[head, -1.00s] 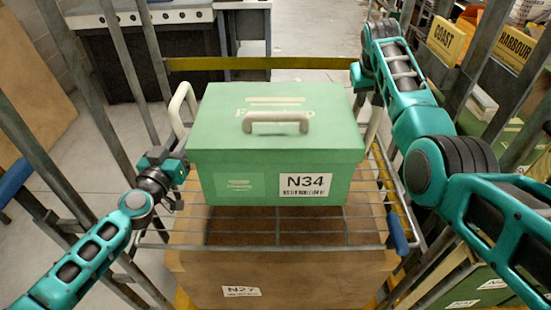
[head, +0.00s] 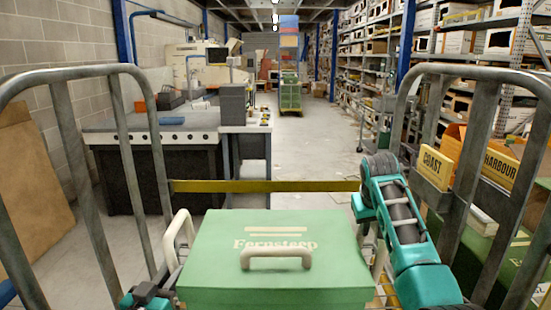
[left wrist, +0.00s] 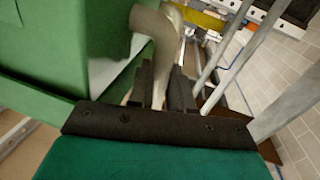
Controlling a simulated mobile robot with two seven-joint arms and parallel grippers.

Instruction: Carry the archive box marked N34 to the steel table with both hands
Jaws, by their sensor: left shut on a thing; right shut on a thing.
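The green archive box (head: 275,279) with a cream top handle sits low in the head view; its front label is out of frame. My left gripper (head: 150,296) is at its left side, partly cut off by the bottom edge. The left wrist view shows its dark fingers (left wrist: 165,85) shut on the cream side handle (left wrist: 153,45). My right gripper (head: 363,207) is at the box's right side handle, its fingers mostly hidden. The grey table (head: 196,121) stands ahead to the left, beyond the yellow bar.
A yellow bar (head: 265,186) crosses just beyond the box, between grey upright frames at left (head: 125,120) and right (head: 487,105). Boxes and equipment stand on the table. An open aisle runs ahead, with loaded racks on the right.

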